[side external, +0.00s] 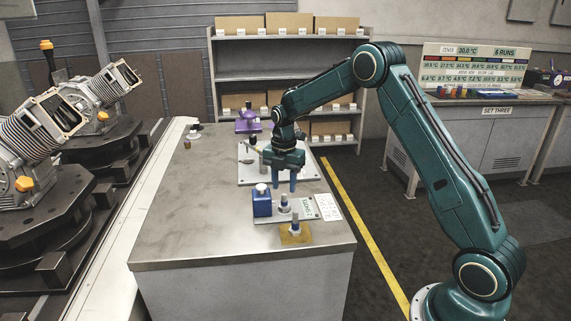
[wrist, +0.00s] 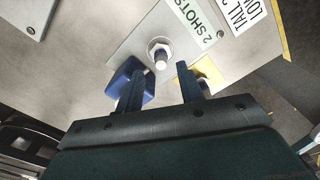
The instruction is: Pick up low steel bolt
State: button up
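A steel bolt (side external: 284,203) stands upright on a grey plate (wrist: 130,50) marked "2 SHOTS". In the wrist view this bolt (wrist: 160,52) lies ahead of the space between my fingertips. A second steel bolt (side external: 295,226) stands on a yellow plate (side external: 296,238) nearer the table's front edge; in the wrist view my right finger partly hides it. I cannot tell for certain which bolt is the low one. My gripper (side external: 286,186) points down above the grey plate, open and empty, apart from both bolts. Its two fingers (wrist: 159,72) also show in the wrist view.
A blue block (side external: 262,206) with a pale knob stands left of the first bolt, close to my left finger in the wrist view. A printed card (side external: 328,207) lies on the right. A pale board (side external: 247,177) with small parts lies farther back.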

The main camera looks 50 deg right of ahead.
aim_at(284, 195)
jog(key=shift+f, duration=0.4)
jog(key=shift+s+f, duration=0.1)
jog(key=shift+f, duration=2.5)
jog(key=c, duration=0.7)
jog(key=shift+c, duration=0.2)
jog(key=shift+r, duration=0.1)
notch_tip(284, 195, up, 20)
